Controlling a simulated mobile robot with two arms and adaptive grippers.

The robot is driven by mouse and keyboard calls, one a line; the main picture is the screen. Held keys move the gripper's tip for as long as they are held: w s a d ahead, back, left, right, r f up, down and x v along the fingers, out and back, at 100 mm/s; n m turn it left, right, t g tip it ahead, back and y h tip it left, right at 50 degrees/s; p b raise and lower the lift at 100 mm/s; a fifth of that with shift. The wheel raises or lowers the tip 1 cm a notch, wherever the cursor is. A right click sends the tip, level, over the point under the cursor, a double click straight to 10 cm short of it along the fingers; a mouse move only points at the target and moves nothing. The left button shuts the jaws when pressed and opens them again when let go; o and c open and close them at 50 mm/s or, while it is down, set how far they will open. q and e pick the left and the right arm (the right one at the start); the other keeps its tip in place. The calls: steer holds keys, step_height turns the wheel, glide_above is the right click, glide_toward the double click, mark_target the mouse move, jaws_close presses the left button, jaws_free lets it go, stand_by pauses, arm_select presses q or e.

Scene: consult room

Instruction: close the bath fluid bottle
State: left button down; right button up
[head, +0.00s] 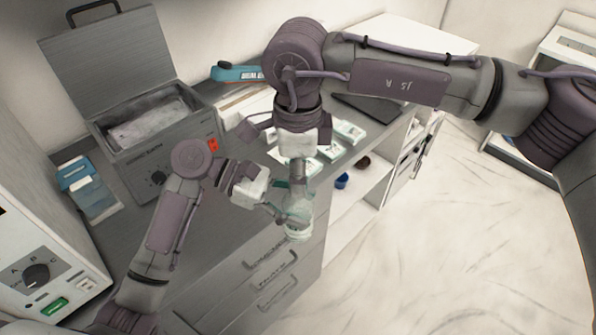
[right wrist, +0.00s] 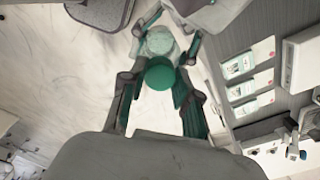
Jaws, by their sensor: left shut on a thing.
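The bath fluid bottle (head: 298,224) is pale and translucent, held above the floor in front of the drawers. My left gripper (head: 284,212) is shut on it. In the right wrist view the bottle (right wrist: 160,42) is beyond a round green cap (right wrist: 159,74). My right gripper (head: 297,170) points down just above the bottle. In its wrist view, the fingers of my right gripper (right wrist: 158,84) flank the cap; whether they touch it is unclear. I cannot tell whether the cap sits on the bottle. In the head view my right gripper hides the bottle's top.
A grey bath unit (head: 158,150) with its lid (head: 107,58) up stands on the counter (head: 238,228). A blue-lidded container (head: 88,190) is left of it. Several white-green packs (head: 347,131) lie at the right. A small blue cup (head: 342,180) is on a shelf below. Floor is clear at right.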

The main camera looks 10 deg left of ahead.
jaws_close()
steer(key=o, duration=1)
jaws_free()
steer(key=shift+r, duration=0.15)
step_height(320, 180, up, 12)
